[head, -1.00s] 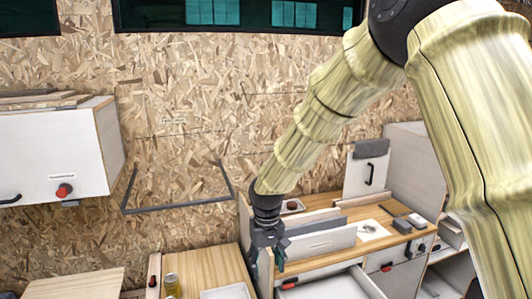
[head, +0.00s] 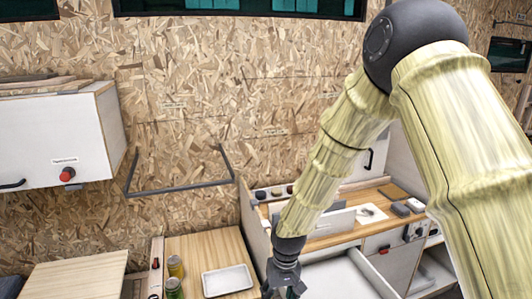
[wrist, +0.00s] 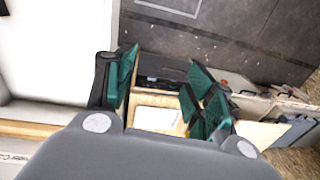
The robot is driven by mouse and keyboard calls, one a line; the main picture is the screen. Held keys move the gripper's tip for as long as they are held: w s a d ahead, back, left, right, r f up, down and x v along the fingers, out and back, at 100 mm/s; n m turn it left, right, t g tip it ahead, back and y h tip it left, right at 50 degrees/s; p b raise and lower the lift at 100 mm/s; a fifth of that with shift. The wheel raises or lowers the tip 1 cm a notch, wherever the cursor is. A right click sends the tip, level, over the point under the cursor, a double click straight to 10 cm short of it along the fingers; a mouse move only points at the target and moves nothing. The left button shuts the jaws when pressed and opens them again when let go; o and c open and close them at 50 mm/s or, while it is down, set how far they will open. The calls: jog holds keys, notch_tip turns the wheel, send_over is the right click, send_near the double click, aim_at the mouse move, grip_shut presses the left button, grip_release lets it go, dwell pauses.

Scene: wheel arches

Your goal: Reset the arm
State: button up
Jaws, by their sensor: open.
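My arm, in pale yellow-green sleeves, reaches down across the right half of the head view. My gripper (head: 285,290) is at its lower end, near the bottom edge, between the small wooden table with the tray and the open drawer on the right. In the wrist view the gripper (wrist: 158,95) has its teal-padded fingers spread well apart, with nothing between them. A tabletop with a pale tray shows beyond the gap. The fingertips are hard to make out in the head view.
A white tray (head: 228,281) and green-and-yellow jars (head: 175,267) stand on the wooden table. An open white drawer (head: 340,279) juts out below the desk (head: 335,227). A white wall cabinet (head: 60,140) hangs at left. A dark bracket (head: 180,188) is on the chipboard wall.

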jog(key=s+d+f+m, duration=0.1)
jog(key=s+d+f, duration=0.3)
jog(key=s+f, duration=0.45)
jog(key=s+d+f+m, duration=0.1)
jog(key=s+d+f, duration=0.5)
jog(key=f, duration=0.4)
jog(key=s+d+f, duration=0.2)
jog(key=s+d, duration=0.1)
jog(key=s, duration=0.4)
jog(key=s+d+f+m, duration=0.1)
jog(key=s+d+f, duration=0.15)
jog(key=s, duration=0.35)
jog(key=s+d+f, duration=0.1)
jog(key=s+d, duration=0.2)
jog(key=s, duration=0.4)
notch_tip(320, 180, down, 8)
jog(key=h+b, duration=0.1)
jog(key=b, duration=0.6)
jog(key=shift+s+d+f+b, duration=0.15)
jog(key=shift+s+d+b, duration=0.1)
jog(key=shift+d+b, duration=0.15)
